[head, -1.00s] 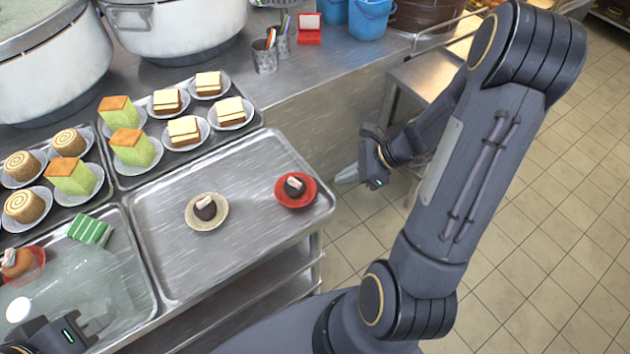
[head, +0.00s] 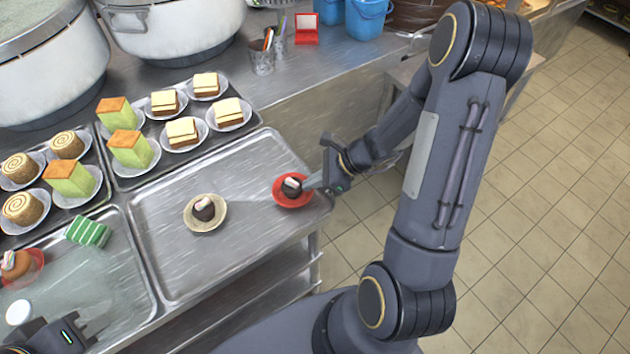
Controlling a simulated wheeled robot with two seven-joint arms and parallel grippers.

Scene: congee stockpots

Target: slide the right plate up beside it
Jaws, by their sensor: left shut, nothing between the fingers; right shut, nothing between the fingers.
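The right plate is a red plate (head: 281,199) with a small dark cake (head: 291,188) on it, near the right edge of a metal tray (head: 240,256). To its left on the same tray is a cream plate (head: 192,222) with a similar dark cake (head: 204,208). My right gripper (head: 312,182) is shut and empty. Its tips are at the right side of the red plate; I cannot tell whether they touch it. My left gripper (head: 82,332) is at the bottom left, over another tray, shut with nothing seen in it.
Trays of plated cakes (head: 130,150) stand behind and to the left. A green striped packet (head: 89,231) lies on the left tray (head: 148,312). Stockpots (head: 180,28) and a utensil cup (head: 262,60) are at the back. The tray between the plates is clear.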

